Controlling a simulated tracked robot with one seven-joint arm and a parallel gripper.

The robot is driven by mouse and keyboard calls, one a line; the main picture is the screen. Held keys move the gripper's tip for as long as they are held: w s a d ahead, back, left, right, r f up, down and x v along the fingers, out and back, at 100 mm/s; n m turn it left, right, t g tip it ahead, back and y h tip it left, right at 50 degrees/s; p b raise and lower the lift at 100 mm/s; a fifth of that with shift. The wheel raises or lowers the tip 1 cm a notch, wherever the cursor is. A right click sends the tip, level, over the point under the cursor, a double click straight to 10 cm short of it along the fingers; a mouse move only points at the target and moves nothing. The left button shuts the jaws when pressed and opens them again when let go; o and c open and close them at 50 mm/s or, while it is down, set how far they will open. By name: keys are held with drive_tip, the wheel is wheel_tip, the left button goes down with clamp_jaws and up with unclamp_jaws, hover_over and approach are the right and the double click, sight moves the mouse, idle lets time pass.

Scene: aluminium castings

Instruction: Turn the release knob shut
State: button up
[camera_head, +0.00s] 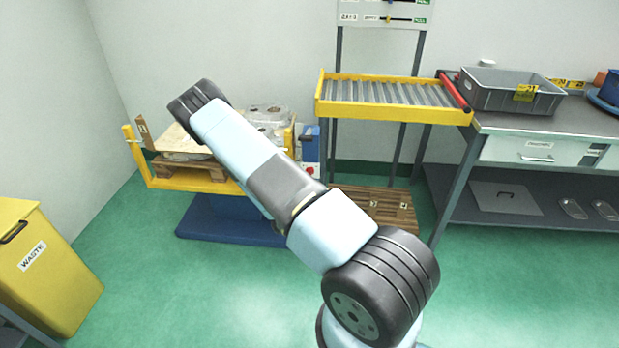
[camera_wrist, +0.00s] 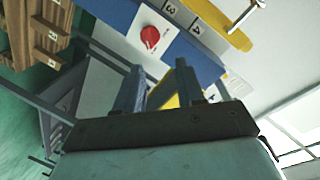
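The red release knob (camera_wrist: 150,37) sits on a white panel of a blue unit (camera_wrist: 118,12) in the wrist view. In the head view the blue and white unit (camera_head: 311,140) stands right of the yellow-framed lift table, with a small red spot low on it. My gripper (camera_wrist: 160,68) points toward the panel, its two fingers apart with nothing between them. The knob is just beyond the fingertips, slightly left of the gap, and apart from them. Its turned position is too small to read. My arm hides the gripper in the head view.
The yellow-framed lift table (camera_head: 185,184) bears a pallet and metal castings (camera_head: 265,115). A roller conveyor (camera_head: 390,92) and a workbench (camera_head: 560,122) with a grey crate (camera_head: 505,98) stand right. A wooden pallet (camera_head: 375,205) lies below. The green floor in front is clear.

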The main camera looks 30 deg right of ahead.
wheel_tip(320, 180, down, 4)
drive_tip(key=s+d+n+t, duration=0.1)
drive_tip(key=s+t, duration=0.1)
drive_tip(key=s, duration=0.1)
drive_tip(key=x, duration=1.3)
drive_tip(key=shift+w+d, duration=0.25)
drive_tip(key=shift+d, duration=0.1)
drive_tip(key=shift+r, duration=0.15)
clamp_jaws()
